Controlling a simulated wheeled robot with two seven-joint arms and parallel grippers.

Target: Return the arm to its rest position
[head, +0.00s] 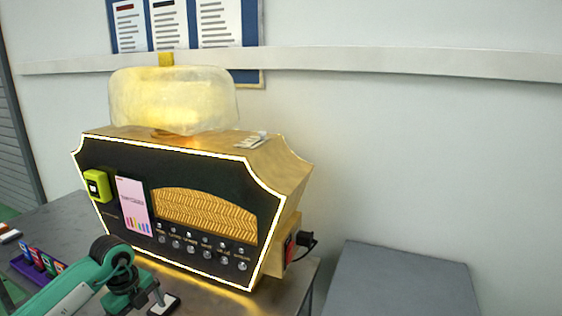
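My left arm (85,282), teal and dark green, reaches in from the bottom left and bends down in front of the vending machine. Its end (143,290) is low at the bottom edge of the picture. I cannot make out the fingertips or whether they are open or shut. The perfume vending machine (215,172) has a black front with a glowing edge, a gold patterned panel and a row of small buttons with labels. My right gripper is not in view.
The machine stands on a grey table (60,217). A small dark, pale-edged object (164,305) lies by the arm's end. A purple holder (28,267) with several coloured cards is at the left. A grey box-like surface (405,283) is at the right. A black plug (306,239) sticks out from the machine's side.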

